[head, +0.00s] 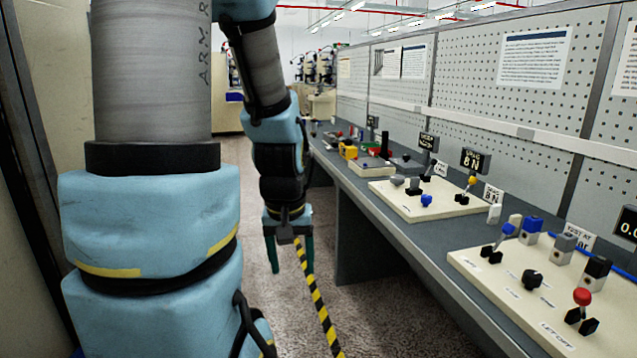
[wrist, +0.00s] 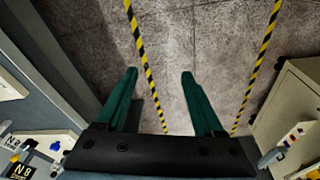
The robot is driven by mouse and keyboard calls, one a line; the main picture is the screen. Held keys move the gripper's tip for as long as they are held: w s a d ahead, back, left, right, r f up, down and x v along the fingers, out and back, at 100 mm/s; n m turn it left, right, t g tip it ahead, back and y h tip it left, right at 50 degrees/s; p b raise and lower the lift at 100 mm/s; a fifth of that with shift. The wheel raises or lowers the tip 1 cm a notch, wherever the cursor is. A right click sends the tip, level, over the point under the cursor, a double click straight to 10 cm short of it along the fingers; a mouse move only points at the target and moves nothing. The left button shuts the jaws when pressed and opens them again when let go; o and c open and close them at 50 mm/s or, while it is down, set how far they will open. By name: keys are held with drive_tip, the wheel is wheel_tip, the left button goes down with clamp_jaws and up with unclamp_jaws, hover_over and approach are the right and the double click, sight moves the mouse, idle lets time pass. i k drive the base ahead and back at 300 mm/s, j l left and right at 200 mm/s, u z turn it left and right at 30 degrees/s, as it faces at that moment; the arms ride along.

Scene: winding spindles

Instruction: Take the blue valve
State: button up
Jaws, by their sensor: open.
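My gripper (head: 292,264) hangs pointing down over the aisle floor, left of the long bench. In the wrist view its two green fingers (wrist: 159,76) are spread, with only floor between them. No part is clearly a valve. Blue candidates are a small blue knob (head: 426,201) on the middle cream panel, and a blue-topped block (head: 532,225) and a blue-tipped lever (head: 507,230) on the nearest panel. I cannot tell which is the blue valve. My gripper is apart from all of them.
The grey bench (head: 405,258) runs along the right below a pegboard wall (head: 480,85). The nearest cream panel (head: 490,277) carries a red-knobbed lever (head: 582,297) and a black knob (head: 531,280). Striped floor tape (head: 318,297) crosses the open aisle. A beige cabinet (wrist: 290,105) stands right in the wrist view.

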sight(530, 234)
drive_tip(key=i+l, duration=0.1)
drive_tip(key=l, duration=0.45)
drive_tip(key=i+l+u, duration=0.1)
drive_tip(key=l, duration=0.5)
drive_tip(key=i+l, duration=0.1)
drive_tip(key=l, duration=0.45)
